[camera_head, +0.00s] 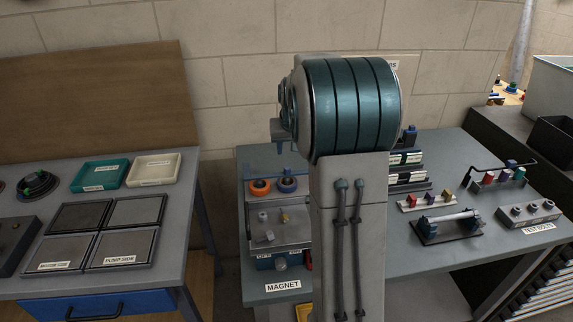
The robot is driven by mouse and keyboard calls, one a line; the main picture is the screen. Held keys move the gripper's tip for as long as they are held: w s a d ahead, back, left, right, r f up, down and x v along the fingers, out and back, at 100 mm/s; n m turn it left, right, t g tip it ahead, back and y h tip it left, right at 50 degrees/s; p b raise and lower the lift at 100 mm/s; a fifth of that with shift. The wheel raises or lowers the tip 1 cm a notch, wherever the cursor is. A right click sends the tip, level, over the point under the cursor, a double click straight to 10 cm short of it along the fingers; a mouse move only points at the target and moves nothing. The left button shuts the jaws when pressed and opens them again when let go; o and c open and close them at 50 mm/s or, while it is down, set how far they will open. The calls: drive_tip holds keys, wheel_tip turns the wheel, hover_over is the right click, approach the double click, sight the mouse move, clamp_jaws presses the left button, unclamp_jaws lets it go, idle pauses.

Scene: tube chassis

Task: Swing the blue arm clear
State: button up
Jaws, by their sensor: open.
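I cannot make out a blue arm for certain. A small blue-topped part (410,134) shows at the back of the right bench, partly hidden behind my own arm. A black bar frame (490,169) with red, purple and blue parts below it stands at the right of that bench. A pale tube (451,217) lies in a dark cradle (447,234) in front of it. My own teal and grey arm fills the middle of the view and covers part of the bench. My gripper's fingers do not show; small grey parts left of the teal drum cannot be identified.
The left bench (180,218) holds green (99,175) and cream (153,169) trays. A gap separates the benches.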

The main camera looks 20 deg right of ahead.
sight(286, 168)
drive_tip(key=p+x, duration=0.1)
drive_tip(key=x, duration=0.9)
drive_tip(key=shift+w+f, duration=0.15)
drive_tip(key=shift+f, duration=0.2)
drive_tip(key=shift+c, duration=0.2)
clamp_jaws()
drive_tip(key=shift+a, duration=0.1)
drive_tip(key=shift+w, duration=0.1)
